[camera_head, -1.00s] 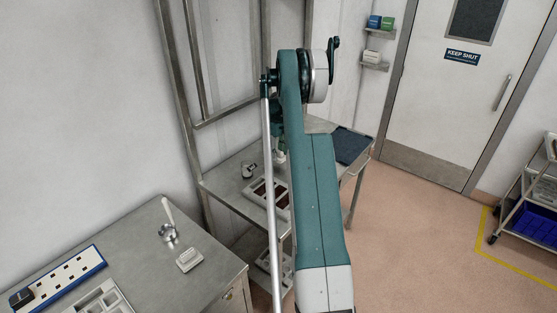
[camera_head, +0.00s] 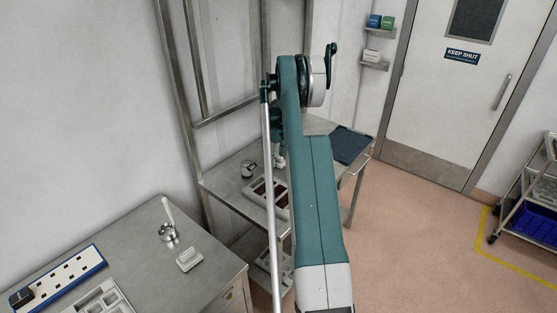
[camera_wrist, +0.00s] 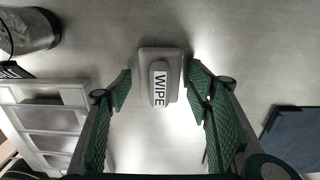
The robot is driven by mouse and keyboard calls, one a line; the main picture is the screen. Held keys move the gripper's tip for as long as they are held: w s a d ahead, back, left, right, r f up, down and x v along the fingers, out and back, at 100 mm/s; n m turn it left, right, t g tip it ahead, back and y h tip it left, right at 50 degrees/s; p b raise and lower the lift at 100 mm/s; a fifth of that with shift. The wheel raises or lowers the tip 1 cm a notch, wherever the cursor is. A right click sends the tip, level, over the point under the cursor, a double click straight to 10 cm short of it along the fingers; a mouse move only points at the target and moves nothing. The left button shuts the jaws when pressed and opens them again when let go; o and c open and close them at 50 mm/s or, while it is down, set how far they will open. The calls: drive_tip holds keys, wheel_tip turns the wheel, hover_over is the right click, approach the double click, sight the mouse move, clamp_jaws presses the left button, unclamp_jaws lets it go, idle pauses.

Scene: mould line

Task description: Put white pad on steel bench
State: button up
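A white pad (camera_wrist: 160,88) marked WIPE, with a rounded raised grip on a wider base, lies on a grey steel surface in the wrist view. My gripper (camera_wrist: 160,84) is open, with one green-padded finger on each side of the pad. Small gaps seem to show between the fingertips and the pad. A similar pale block (camera_head: 189,259) sits on the near-left steel bench (camera_head: 215,262).
On the far table are a metal cup (camera_head: 248,169), a compartment tray (camera_head: 283,211) and a dark blue mat (camera_head: 351,145). The cup, tray and mat flank the pad in the wrist view. The near bench holds a scoop-like tool (camera_head: 169,232), a blue-edged board (camera_head: 62,282) and a grey tray (camera_head: 98,299).

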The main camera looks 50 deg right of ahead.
sight(278, 156)
drive_tip(key=shift+r, duration=0.2)
idle(0.3)
wheel_tip(278, 156, up, 12)
idle(0.6)
idle(0.6)
drive_tip(key=shift+a, duration=0.1)
